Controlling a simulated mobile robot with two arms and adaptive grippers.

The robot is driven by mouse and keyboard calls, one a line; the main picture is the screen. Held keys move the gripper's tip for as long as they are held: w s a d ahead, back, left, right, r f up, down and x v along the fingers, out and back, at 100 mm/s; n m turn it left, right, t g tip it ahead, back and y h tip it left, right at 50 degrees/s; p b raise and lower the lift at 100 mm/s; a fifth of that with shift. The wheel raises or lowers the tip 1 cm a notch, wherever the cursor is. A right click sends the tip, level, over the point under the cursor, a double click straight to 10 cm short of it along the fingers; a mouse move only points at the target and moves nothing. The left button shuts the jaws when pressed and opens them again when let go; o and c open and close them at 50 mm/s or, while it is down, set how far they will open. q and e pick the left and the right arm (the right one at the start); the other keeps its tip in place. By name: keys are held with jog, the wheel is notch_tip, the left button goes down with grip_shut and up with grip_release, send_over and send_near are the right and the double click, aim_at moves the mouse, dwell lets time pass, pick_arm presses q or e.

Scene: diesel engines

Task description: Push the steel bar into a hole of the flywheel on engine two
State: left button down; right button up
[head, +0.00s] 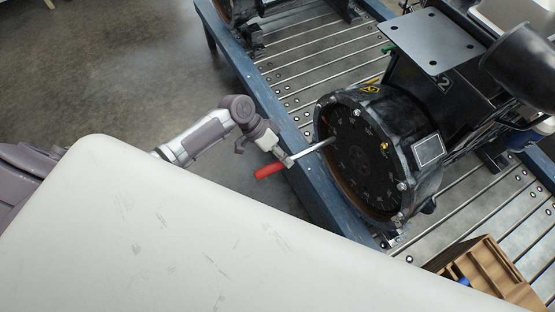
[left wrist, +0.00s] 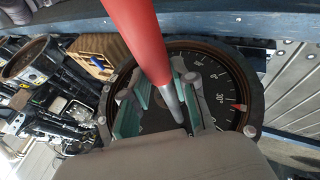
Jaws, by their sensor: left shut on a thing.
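The steel bar (head: 312,148) has a red handle (head: 268,171) and a bare steel shaft. My left gripper (head: 284,157) is shut on the bar near the handle. The shaft points right toward the flywheel (head: 362,165), a dark disc with markings on the front of engine two (head: 418,120). The bar's tip meets the upper left part of the disc in the head view; I cannot tell whether it is inside a hole. In the left wrist view the red handle (left wrist: 138,30) crosses the fingers, with the flywheel (left wrist: 218,85) behind. My right gripper is not in view.
A blue-edged slatted platform (head: 255,85) carries the engine. A wooden box (head: 483,268) stands at the lower right. Part of another engine (head: 237,12) shows at the top. The grey floor (head: 100,60) at the left is clear.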

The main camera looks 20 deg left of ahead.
aim_at(304, 151)
pick_arm(q)
jog(key=shift+w+d+b, duration=0.6)
jog(key=shift+w+d, duration=0.4)
jog(key=shift+w, duration=0.25)
jog(key=shift+w+d+b, duration=0.55)
jog(key=shift+w+d, duration=0.4)
jog(key=shift+w, duration=0.25)
jog(key=shift+r, duration=0.1)
